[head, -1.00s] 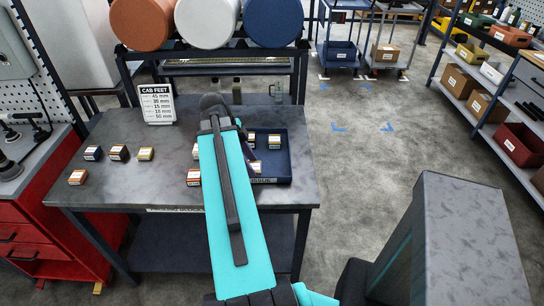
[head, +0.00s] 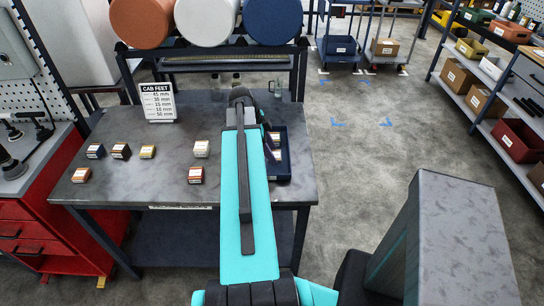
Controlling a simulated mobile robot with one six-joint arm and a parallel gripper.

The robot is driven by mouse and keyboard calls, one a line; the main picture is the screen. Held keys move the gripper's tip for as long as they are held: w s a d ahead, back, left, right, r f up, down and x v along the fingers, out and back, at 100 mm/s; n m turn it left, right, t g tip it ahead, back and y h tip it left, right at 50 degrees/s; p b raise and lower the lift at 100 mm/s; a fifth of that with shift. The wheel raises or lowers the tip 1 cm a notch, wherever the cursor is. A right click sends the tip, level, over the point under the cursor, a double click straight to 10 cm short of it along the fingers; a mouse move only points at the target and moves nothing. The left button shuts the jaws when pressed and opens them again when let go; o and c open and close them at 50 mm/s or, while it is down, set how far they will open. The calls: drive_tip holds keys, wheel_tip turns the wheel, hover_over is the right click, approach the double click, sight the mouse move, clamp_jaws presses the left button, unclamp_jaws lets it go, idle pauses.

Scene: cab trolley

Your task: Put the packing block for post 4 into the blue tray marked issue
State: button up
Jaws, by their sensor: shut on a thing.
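The blue tray (head: 286,170) stands at the right end of the grey table, its left part hidden by my arm. Its front marking is not readable now. Small light-topped blocks (head: 275,137) show in or over it. My gripper (head: 270,148) is at the tray, mostly hidden behind my arm; it is shut on a small block whose label I cannot read. A CAB FEET card (head: 158,102) lists sizes in mm.
A rack with large orange, white and blue rolls (head: 208,22) stands behind the table. A red cabinet (head: 40,235) is at left. Shelving with bins (head: 521,141) is at right. Trolleys (head: 340,48) stand at the back. The floor right of the table is clear.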

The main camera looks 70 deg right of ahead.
drive_tip(key=shift+f, duration=0.1)
drive_tip(key=shift+f+p, duration=0.8)
drive_tip(key=shift+f, duration=0.85)
drive_tip(key=shift+f, duration=0.1)
drive_tip(key=o, duration=1.1)
drive_tip(key=shift+r, duration=0.2)
drive_tip(key=shift+b+v, duration=1.9)
drive_tip(key=shift+v, duration=4.05)
